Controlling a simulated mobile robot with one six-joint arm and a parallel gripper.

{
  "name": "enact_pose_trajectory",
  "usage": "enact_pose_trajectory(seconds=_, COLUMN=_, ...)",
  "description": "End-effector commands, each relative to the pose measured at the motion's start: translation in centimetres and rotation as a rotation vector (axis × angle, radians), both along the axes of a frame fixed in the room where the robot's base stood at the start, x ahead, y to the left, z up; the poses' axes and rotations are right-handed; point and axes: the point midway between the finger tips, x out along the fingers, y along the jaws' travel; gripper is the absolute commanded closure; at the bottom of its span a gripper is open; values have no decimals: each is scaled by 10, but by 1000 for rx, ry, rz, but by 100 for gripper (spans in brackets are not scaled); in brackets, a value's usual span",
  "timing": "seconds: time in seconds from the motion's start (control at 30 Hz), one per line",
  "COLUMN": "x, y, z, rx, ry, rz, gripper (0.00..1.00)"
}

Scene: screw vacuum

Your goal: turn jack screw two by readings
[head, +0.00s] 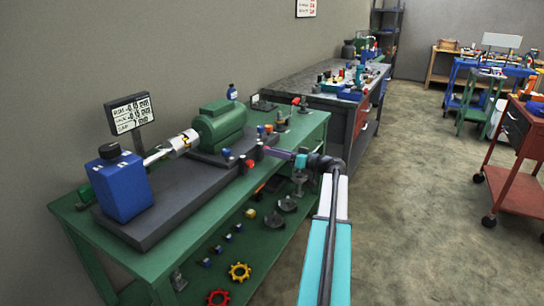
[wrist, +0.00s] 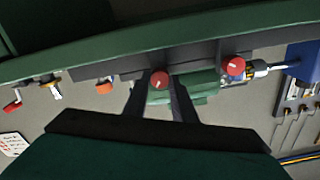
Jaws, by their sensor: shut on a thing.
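In the wrist view a red round knob with a pale mark, a jack screw head (wrist: 159,80), sits between the fingertips of my gripper (wrist: 158,92), which is shut on it. A second red knob (wrist: 235,65) stands to its right, apart from my gripper. In the head view my gripper (head: 267,151) reaches from the right to the front edge of the dark base plate (head: 150,222), by the green motor (head: 220,125). A readings display (head: 130,113) stands at the back left, with several lines of small text; its figures are too small to read surely.
A blue machine (head: 123,185) is joined to the motor by a pale shaft with a coupling (head: 182,143). The green bench (head: 215,205) has a lower shelf with gears and small parts. A grey-topped workbench (head: 310,80) stands behind. Open floor lies right of my arm.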

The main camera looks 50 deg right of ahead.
Motion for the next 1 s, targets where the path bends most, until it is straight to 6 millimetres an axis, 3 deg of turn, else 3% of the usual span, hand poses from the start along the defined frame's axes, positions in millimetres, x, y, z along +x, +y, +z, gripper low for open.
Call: enact_pose_trajectory(seconds=1.0, x=-1, y=3, z=-2, rx=914, ry=234, rz=5, gripper=98)
